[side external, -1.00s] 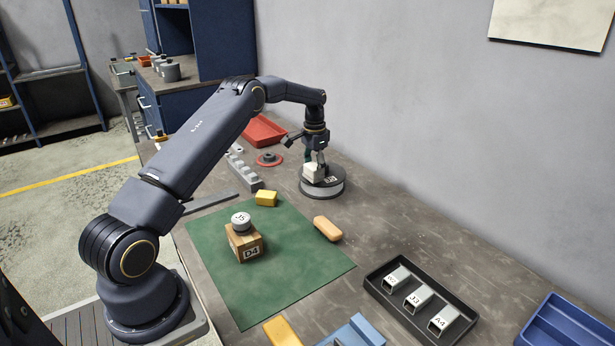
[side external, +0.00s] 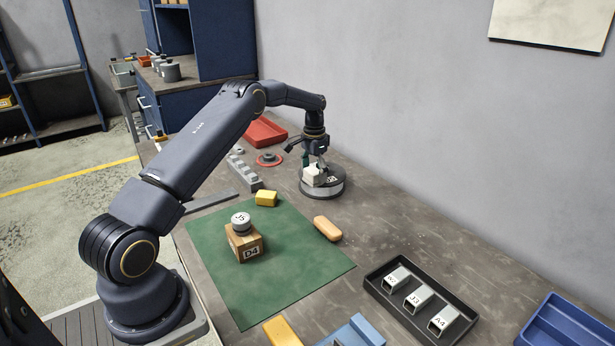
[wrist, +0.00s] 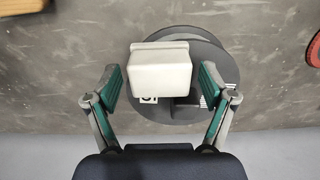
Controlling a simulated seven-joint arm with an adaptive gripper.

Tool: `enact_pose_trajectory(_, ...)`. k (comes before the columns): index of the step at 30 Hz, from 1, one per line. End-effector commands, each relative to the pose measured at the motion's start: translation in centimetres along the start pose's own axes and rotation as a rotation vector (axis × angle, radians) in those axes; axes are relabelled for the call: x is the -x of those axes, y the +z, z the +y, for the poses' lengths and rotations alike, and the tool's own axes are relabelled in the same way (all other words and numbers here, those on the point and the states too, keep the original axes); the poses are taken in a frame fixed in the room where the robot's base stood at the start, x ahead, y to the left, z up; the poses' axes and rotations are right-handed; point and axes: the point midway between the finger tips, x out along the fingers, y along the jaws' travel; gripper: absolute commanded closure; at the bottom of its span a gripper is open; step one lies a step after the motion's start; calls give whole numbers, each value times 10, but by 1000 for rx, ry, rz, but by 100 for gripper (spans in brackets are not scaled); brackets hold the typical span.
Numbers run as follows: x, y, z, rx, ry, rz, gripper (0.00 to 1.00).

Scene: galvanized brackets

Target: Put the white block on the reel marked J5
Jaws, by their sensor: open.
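The white block (wrist: 160,72) rests on a dark round reel (wrist: 183,112) with a lighter base. In the side view the block (side external: 313,175) sits on the left part of the reel's top (side external: 336,188). A white label on the reel is partly hidden by the block, and I cannot read it fully. My gripper (wrist: 160,88) is open, with one green-padded finger on each side of the block and gaps between. In the side view my gripper (side external: 313,162) is at the block.
A small grey cylinder (side external: 241,222), labelled what looks like J5, stands on a wooden block marked D4 (side external: 246,244) on the green mat (side external: 297,262). A red-rimmed disc (side external: 269,159), grey stepped part (side external: 245,174) and red tray (side external: 265,132) lie near the reel.

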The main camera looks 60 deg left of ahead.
Motion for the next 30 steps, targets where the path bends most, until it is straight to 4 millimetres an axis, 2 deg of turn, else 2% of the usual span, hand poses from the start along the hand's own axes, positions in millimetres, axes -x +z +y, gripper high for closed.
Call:
enact_pose_trajectory(5, 19, -1, 0, 0, -2, 4, 18)
enact_pose_trajectory(15, 93, -1, 0, 0, -2, 5, 18)
enact_pose_trajectory(23, 126, 0, 3, -2, -3, 6, 18)
enact_pose_trajectory(26, 149, 2, 18, -5, -13, 25, 18)
enact_pose_trajectory(29, 188, 12, 48, -12, -31, 65, 18)
enact_pose_trajectory(30, 205, 20, 65, -15, -39, 85, 18)
